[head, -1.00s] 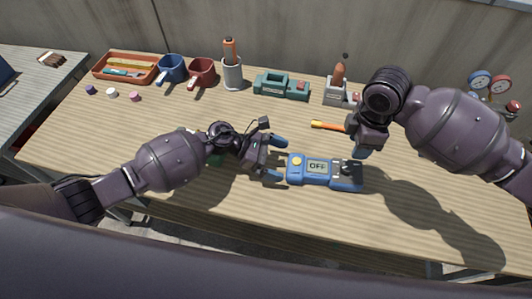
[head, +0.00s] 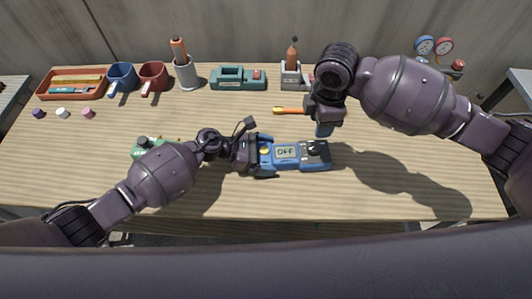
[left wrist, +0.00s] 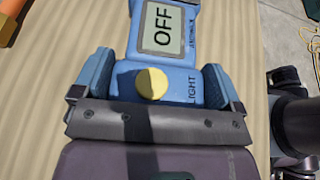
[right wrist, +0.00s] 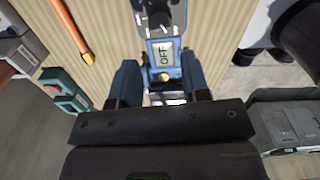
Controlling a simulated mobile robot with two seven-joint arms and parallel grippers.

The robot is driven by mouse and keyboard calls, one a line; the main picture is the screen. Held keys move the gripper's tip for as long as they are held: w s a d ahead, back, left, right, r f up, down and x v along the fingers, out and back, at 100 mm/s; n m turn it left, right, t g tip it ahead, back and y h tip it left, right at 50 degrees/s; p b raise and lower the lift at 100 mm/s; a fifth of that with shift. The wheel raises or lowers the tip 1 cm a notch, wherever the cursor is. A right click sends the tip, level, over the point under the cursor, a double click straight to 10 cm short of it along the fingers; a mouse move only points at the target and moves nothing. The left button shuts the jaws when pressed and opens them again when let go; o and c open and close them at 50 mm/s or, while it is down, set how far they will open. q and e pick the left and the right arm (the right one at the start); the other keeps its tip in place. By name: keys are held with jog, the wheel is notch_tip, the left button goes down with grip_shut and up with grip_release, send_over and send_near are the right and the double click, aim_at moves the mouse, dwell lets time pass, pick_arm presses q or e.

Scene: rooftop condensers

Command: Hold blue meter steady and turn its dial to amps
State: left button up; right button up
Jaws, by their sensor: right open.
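The blue meter (head: 287,163) lies flat on the wooden table. Its display (head: 286,152) reads OFF. Its dark dial (head: 317,148) is near the right end, and a yellow button is near the left end. My left gripper (head: 264,156) is at the meter's left end, one finger on each side. In the left wrist view the fingers flank the meter (left wrist: 165,75) closely; whether they press on it is unclear. My right gripper (head: 324,130) is open and empty, just above and behind the dial end. The dial also shows in the right wrist view (right wrist: 158,14), beyond the fingers.
An orange-handled tool (head: 288,110) lies behind the meter. Mugs, an orange tray (head: 72,84), a tool cup and a teal device (head: 238,78) line the back. A green item (head: 145,147) is partly hidden by my left arm. The table's front right is clear.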

aim_at(314, 147)
pick_arm(q)
jog(key=c, duration=0.4)
jog(key=shift+c, duration=0.2)
pick_arm(e)
jog(key=shift+o, duration=1.7)
jog(key=shift+w+a+r, duration=0.1)
jog(key=shift+r, duration=0.2)
notch_tip(314, 147, down, 10)
jog(key=n, duration=0.8)
jog(key=shift+f, duration=0.15)
